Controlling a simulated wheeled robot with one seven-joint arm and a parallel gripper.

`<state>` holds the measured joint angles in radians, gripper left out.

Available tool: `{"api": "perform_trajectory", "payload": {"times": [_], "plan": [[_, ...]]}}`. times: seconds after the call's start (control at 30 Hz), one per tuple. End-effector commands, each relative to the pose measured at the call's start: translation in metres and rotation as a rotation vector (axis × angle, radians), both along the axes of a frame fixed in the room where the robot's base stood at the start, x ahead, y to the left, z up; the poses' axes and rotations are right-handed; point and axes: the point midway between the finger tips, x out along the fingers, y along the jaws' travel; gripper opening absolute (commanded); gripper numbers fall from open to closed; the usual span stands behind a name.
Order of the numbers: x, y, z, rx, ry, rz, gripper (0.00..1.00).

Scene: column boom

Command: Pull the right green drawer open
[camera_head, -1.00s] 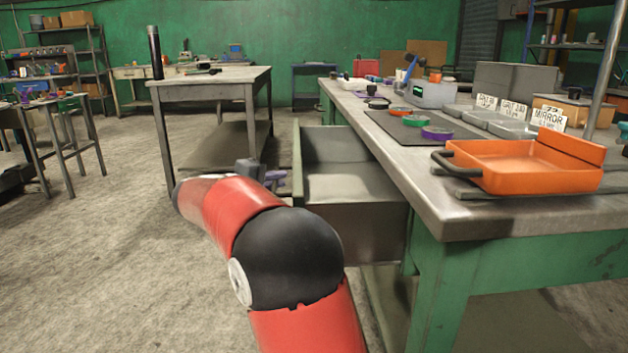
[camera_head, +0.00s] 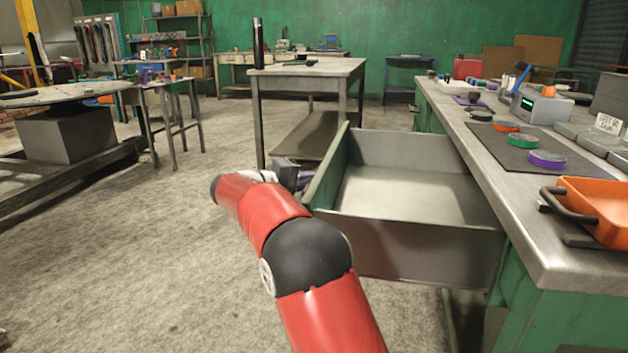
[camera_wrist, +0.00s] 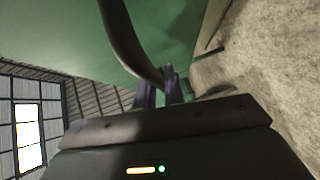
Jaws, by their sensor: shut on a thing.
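The green drawer (camera_head: 405,242) stands well out from the left side of the workbench in the head view. Its inside is bare grey metal and looks empty. Its green front (camera_wrist: 165,35) fills the upper part of the wrist view, with a dark curved handle (camera_wrist: 128,45) across it. My gripper (camera_wrist: 160,88) has its purple fingers at the lower end of this handle and is shut on it. In the head view my gripper (camera_head: 303,180) is partly hidden behind my red arm and the drawer front.
The green workbench (camera_head: 565,245) holds an orange tray (camera_head: 600,205), tape rolls on a dark mat (camera_head: 500,143) and a grey device (camera_head: 542,106). A grey table (camera_head: 305,70) with a dark cylinder (camera_head: 258,42) stands beyond the drawer.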

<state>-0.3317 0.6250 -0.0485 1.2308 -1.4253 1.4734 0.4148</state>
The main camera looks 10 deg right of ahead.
Motion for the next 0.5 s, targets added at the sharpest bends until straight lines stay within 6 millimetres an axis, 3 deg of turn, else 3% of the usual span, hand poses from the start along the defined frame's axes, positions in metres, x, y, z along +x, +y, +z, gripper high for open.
{"api": "perform_trajectory", "payload": {"times": [0.07, 0.1, 0.23, 0.5], "plan": [[-0.0001, 0.0004, -0.0017, 0.001, 0.002, 0.001, 0.00], [-0.0002, 0.0004, -0.0017, 0.001, 0.002, 0.001, 0.16], [-0.0001, 0.0000, -0.0012, 0.000, 0.002, 0.000, 0.32], [-0.0004, 0.0006, -0.0002, 0.000, 0.001, 0.000, 0.32]]}}
